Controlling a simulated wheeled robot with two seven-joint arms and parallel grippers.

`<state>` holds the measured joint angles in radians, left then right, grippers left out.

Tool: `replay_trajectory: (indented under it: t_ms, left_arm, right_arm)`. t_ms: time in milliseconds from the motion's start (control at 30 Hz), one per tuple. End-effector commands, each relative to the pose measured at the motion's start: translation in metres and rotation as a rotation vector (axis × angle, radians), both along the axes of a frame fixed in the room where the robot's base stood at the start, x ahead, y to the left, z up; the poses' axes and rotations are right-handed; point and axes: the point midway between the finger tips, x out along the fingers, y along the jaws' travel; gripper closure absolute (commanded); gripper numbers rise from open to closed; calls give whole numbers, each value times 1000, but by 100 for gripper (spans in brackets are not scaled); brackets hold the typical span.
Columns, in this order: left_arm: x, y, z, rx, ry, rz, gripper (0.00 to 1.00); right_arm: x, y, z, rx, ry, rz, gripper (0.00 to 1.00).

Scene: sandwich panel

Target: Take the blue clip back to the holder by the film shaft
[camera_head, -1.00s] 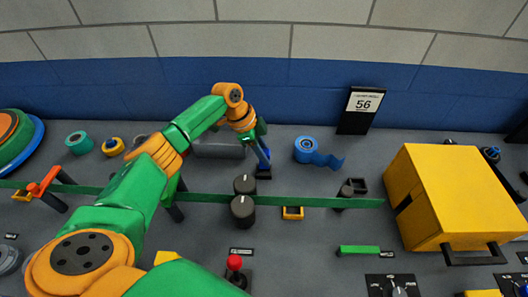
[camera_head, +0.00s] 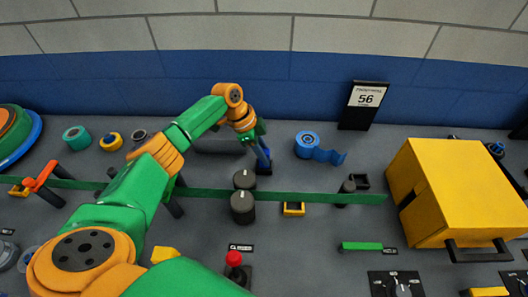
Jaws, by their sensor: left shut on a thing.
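My left gripper (camera_head: 263,154) reaches down at the back of the bench, behind the two dark rollers. It is shut on the blue clip (camera_head: 263,165), a small blue piece at its tips just above or on the grey bench top; I cannot tell if it touches. The fingers and wrist partly hide the clip. A small dark square holder (camera_head: 361,181) sits beside a short dark post (camera_head: 346,188) at the right end of the green strip. I cannot tell for certain which post is the film shaft. My right gripper is not in view.
A green strip (camera_head: 325,198) runs across the bench past the dark rollers (camera_head: 243,207). A blue tape roll (camera_head: 307,144), a 56 sign (camera_head: 363,105) and a large yellow box (camera_head: 455,190) stand to the right. A red-knobbed lever (camera_head: 234,259) is in front.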

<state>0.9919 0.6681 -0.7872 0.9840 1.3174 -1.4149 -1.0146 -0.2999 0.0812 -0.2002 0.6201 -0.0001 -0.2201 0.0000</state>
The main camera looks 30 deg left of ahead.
Motion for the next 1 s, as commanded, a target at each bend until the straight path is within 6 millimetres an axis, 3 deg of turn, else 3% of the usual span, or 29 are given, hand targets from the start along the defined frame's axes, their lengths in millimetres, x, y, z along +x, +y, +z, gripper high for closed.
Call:
replay_trajectory:
  t_ms: [200,433,467,567,1000]
  left_arm:
    - [0,-1,-15,-1,1,1,100]
    - [0,0,-15,0,0,0,100]
    - [0,0,-14,0,0,0,60]
    - [0,0,-14,0,0,0,33]
    - [0,0,-15,0,0,0,33]
  right_arm:
    - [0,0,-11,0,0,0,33]
    - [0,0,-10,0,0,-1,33]
    - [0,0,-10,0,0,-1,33]
    - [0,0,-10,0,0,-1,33]
    - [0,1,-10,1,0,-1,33]
